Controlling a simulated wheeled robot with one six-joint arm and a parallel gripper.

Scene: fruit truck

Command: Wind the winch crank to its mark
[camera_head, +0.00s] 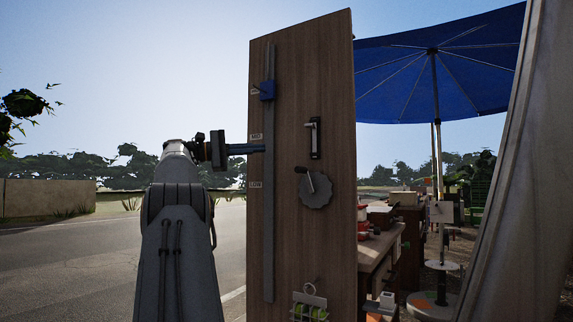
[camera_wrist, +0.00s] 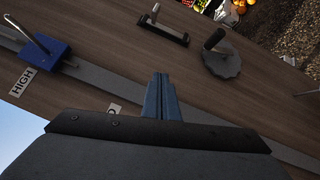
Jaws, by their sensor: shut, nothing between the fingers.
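The winch crank is a grey notched disc (camera_head: 316,192) with a dark handle (camera_head: 307,180) on the wooden panel's lower middle. The handle points up and left in the head view. In the wrist view the disc (camera_wrist: 222,65) is at the upper right, its dark handle (camera_wrist: 214,39) sticking out. I cannot make out its mark. My gripper (camera_head: 264,148) is in front of the panel by the rail, left of and above the crank. It is apart from the crank. In the wrist view its blue fingers (camera_wrist: 160,78) are together and empty.
The wooden panel (camera_head: 285,100) also carries a grey vertical rail (camera_head: 269,230) with a blue slider (camera_head: 267,91) near the top. A bar handle (camera_head: 315,139) sits above the crank. A blue umbrella (camera_head: 430,65) and stall stand to the right.

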